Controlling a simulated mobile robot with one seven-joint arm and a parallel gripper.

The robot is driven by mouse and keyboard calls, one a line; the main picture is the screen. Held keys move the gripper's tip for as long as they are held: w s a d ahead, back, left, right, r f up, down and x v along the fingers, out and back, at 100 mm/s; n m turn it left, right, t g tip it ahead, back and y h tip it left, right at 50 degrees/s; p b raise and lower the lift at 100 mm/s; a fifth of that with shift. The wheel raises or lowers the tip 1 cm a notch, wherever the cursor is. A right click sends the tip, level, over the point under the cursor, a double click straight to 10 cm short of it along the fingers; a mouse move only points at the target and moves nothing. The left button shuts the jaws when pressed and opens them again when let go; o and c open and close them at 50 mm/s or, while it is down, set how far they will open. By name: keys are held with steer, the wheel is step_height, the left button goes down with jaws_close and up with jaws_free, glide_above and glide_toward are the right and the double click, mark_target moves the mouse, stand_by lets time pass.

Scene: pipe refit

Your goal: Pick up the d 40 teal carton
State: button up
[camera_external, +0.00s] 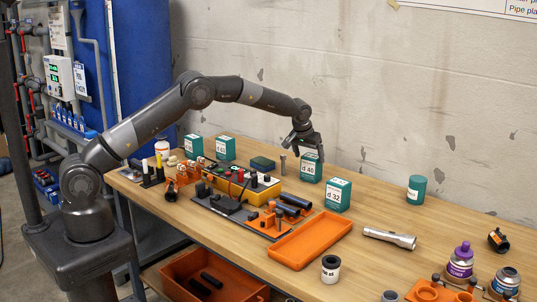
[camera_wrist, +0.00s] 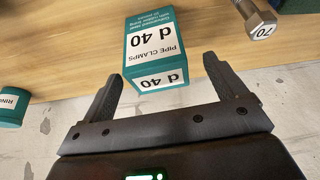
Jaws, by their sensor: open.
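The d 40 teal carton (camera_external: 311,168) stands upright on the wooden table, behind and to the left of the d 32 teal carton (camera_external: 338,195). My gripper (camera_external: 306,152) is just above and behind it, pointing down. In the wrist view the d 40 carton (camera_wrist: 156,45) shows its white-labelled top and side, reading "PIPE CLAMPS d 40". My open gripper (camera_wrist: 160,66) has one finger on each side of the carton's near end in that view. The jaws are empty, and I cannot tell the exact gap between fingers and carton.
Two more teal cartons (camera_external: 225,148) (camera_external: 193,146) stand further left.

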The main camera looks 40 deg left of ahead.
mark_target(311, 168)
steer(key=shift+x, duration=2.2)
steer(key=shift+w+d, duration=0.1)
steer(key=shift+d, duration=0.05)
steer(key=shift+c, duration=0.3)
steer(key=shift+r, duration=0.1)
steer(key=c, duration=1.2)
